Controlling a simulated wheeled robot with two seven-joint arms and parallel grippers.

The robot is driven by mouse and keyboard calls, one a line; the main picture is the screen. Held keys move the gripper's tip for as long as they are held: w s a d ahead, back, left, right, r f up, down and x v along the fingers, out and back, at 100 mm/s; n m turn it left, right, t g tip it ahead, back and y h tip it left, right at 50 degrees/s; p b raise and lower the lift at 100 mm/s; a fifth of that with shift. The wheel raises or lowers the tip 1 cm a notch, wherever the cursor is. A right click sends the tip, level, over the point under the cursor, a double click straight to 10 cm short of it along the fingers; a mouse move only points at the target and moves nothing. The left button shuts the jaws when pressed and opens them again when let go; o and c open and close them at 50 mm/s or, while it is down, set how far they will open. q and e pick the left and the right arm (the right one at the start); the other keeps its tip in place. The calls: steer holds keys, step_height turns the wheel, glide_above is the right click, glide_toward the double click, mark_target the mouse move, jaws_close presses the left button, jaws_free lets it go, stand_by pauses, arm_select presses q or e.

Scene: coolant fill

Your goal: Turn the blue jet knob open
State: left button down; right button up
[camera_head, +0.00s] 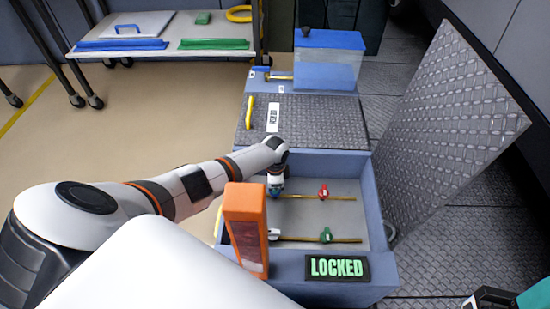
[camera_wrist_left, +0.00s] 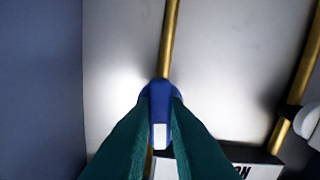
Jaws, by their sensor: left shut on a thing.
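The blue jet knob (camera_wrist_left: 160,98) sits on a brass pipe in the left wrist view. Its handle, with a white tip, points down the picture, roughly in line with the pipe. The teal fingers of my left gripper (camera_wrist_left: 160,120) are shut on it from both sides. In the head view my left gripper (camera_head: 276,187) reaches down into the blue-walled box at the back left, and mostly hides the knob. Part of what seems to be my right gripper, black and teal, shows at the bottom right corner; its fingertips are not clear.
A red valve (camera_head: 323,191) and a green valve (camera_head: 326,235) sit on brass pipes in the box. An orange post (camera_head: 246,228) stands at its front left. A sign (camera_head: 337,267) reads LOCKED. A raised metal plate (camera_head: 450,130) stands right. A blue tank (camera_head: 328,62) is behind.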

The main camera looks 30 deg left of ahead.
arm_select(q)
steer(key=shift+m, duration=0.9)
steer(key=c, duration=1.4)
jaws_free()
steer(key=shift+c, duration=0.2)
